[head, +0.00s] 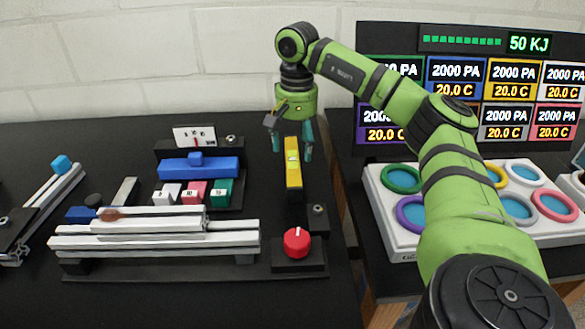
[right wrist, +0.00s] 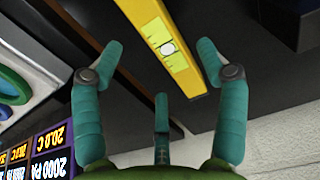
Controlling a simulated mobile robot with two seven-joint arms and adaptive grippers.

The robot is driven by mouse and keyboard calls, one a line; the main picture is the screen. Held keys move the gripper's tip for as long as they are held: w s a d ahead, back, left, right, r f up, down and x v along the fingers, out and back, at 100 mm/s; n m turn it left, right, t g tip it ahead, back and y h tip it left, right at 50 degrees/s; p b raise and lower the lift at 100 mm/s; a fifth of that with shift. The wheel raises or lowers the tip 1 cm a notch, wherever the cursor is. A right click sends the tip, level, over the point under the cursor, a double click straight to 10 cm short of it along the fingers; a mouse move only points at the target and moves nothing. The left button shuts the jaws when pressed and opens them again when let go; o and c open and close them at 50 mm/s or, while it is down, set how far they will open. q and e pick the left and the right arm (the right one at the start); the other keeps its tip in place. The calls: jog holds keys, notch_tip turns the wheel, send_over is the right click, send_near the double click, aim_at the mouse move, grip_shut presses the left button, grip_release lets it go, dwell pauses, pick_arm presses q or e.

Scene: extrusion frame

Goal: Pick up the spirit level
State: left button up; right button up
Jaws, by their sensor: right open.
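The spirit level (head: 293,172) is a yellow bar with a pale vial window. It sits on a dark narrow stand on the black table, right of the coloured blocks. My right gripper (head: 292,148) is open over the level's far end, its teal fingers pointing down on either side. In the right wrist view the level (right wrist: 150,20) runs between the spread fingertips (right wrist: 159,50), with gaps visible on both sides. Whether the fingers reach below its top is hard to tell. My left gripper is not in view.
A red knob (head: 297,242) on a black box stands in front of the level. Silver extrusion bars (head: 160,238), a blue block (head: 198,168) and small coloured blocks lie to the left. A white tray of coloured rings (head: 375,190) and a display panel (head: 440,60) are at right.

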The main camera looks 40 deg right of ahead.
aim_at(296, 159)
notch_tip(296, 159, down, 6)
jog(key=shift+w+r+p, duration=0.1)
jog(key=shift+r+p, duration=0.1)
jog(key=shift+p, duration=0.2)
jog(key=c, duration=1.4)
